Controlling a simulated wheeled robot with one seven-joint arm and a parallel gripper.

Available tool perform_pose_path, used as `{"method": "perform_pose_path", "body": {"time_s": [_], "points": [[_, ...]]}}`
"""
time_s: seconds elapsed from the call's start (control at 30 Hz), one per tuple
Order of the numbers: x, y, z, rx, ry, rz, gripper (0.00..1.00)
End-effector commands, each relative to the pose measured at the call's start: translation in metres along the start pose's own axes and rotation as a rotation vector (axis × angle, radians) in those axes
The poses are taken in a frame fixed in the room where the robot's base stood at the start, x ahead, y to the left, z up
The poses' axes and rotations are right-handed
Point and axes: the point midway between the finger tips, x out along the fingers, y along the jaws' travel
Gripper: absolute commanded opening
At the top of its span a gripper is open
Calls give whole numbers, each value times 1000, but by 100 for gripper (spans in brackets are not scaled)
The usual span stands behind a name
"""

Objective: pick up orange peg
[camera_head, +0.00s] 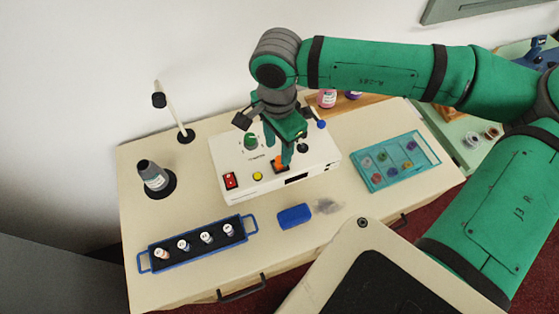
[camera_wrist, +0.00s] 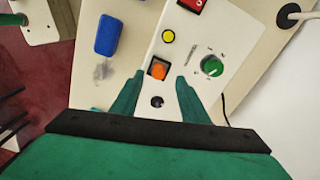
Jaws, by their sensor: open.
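The orange peg (camera_head: 279,163) stands in a dark square on the top of a white control box (camera_head: 318,155). In the wrist view the orange peg (camera_wrist: 158,71) shows as a rounded square just beyond and between the fingertips. My gripper (camera_head: 279,157) is over the box, pointing down close to the peg. In the wrist view my gripper (camera_wrist: 160,76) has its two green fingers apart, with nothing held between them. In the head view a finger partly hides the peg.
The box carries a green knob (camera_wrist: 212,66), a yellow button (camera_wrist: 168,36) and a red switch (camera_head: 231,180). A blue block (camera_head: 294,216) lies in front. A blue-framed rack (camera_head: 251,224) of vials, a teal tray (camera_head: 429,158) and a dark bottle (camera_head: 152,175) stand around.

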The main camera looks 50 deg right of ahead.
Motion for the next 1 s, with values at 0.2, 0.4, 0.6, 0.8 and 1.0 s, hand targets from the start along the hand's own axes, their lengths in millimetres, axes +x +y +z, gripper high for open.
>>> {"method": "perform_pose_path", "body": {"time_s": [0.2,0.4,0.6,0.8,1.0], "points": [[31,2,0,-1,-4,1,41],[45,2,0,-1,-1,-1,41],[45,2,0,-1,-1,-1,41],[45,2,0,0,-1,-1,0],[45,2,0,0,-1,-1,0]]}}
